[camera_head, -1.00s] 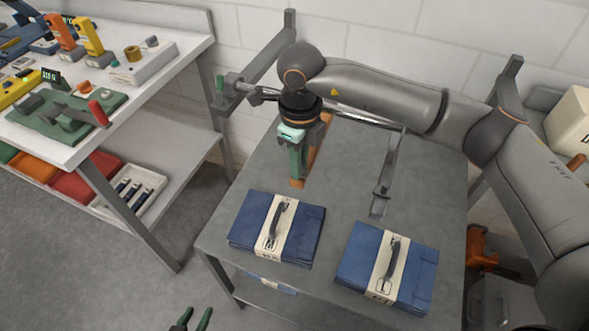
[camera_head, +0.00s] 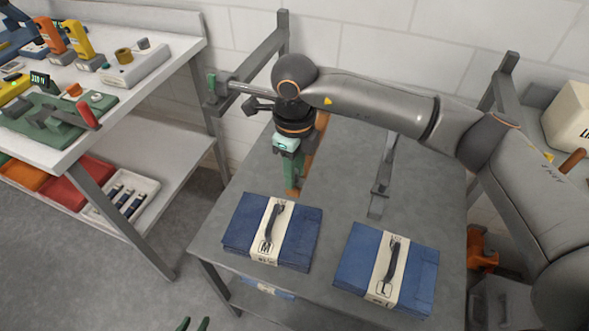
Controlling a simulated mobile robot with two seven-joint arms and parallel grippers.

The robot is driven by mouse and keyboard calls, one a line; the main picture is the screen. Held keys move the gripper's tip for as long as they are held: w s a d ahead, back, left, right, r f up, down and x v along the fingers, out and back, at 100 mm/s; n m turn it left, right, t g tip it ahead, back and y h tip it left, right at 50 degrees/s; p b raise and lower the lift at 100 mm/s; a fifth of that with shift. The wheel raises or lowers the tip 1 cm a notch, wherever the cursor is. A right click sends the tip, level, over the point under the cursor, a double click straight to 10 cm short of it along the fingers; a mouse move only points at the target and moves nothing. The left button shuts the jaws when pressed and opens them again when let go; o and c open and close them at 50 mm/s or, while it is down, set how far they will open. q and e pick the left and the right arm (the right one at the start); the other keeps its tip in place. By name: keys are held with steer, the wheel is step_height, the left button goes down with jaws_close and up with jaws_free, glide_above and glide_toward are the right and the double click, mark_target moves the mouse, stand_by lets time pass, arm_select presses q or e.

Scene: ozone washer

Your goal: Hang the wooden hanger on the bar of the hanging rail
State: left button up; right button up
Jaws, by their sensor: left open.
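The wooden hanger (camera_head: 317,135) is a brown strip seen edge-on behind my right gripper, mostly hidden by it. My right gripper (camera_head: 290,180) points down with its green fingers shut on the hanger, above the grey table. The metal bar (camera_head: 238,90) of the hanging rail runs from a green-capped left end behind my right arm, which hides much of it. The hanger's hook is hidden, so I cannot tell whether it touches the bar. My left gripper (camera_head: 192,325) shows only its open green fingertips at the bottom edge, empty and far from the hanger.
Two blue folded bundles (camera_head: 243,230) (camera_head: 352,265) with pale bands and dark handles lie on the table's (camera_head: 215,240) front half. Rail posts (camera_head: 283,35) rise behind. A white workbench (camera_head: 185,55) with tools stands at left. A metal strip (camera_head: 384,175) lies right of the hanger.

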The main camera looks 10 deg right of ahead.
steer(key=shift+o, duration=1.3)
